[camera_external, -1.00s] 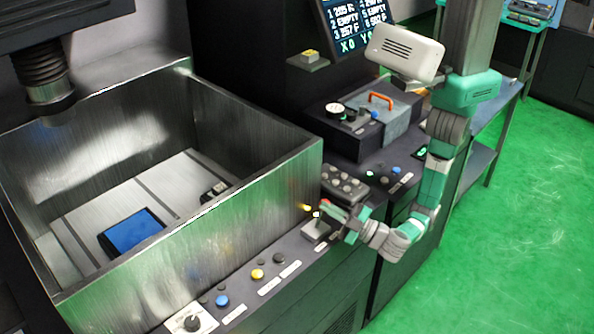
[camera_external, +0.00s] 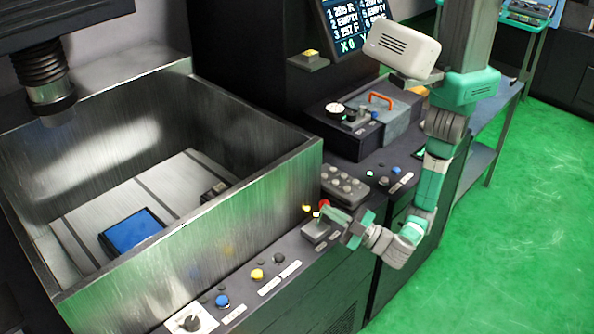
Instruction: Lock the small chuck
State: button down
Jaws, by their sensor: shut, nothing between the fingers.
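My gripper (camera_external: 327,213) is shut and empty. It is low over the front control ledge, beside a small grey box (camera_external: 316,231) and a red knob (camera_external: 324,203). I cannot tell whether the fingertips touch either one. No part is clearly recognisable as the small chuck. A dark ribbed cylindrical head (camera_external: 48,80) hangs over the tank at the upper left. A small dark fixture (camera_external: 213,192) sits on the tank floor near the right wall.
The open metal tank (camera_external: 205,245) has a raised front wall left of my gripper. A blue block (camera_external: 132,230) lies inside. The ledge carries a blue button (camera_external: 222,300), a yellow button (camera_external: 257,274) and a grey keypad (camera_external: 345,184). Green floor (camera_external: 500,250) is clear at right.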

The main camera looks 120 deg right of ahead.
jog(key=v, duration=0.8)
jog(key=shift+s+d+p, duration=0.3)
jog(key=shift+d+p, duration=0.05)
jog(key=shift+p, duration=0.1)
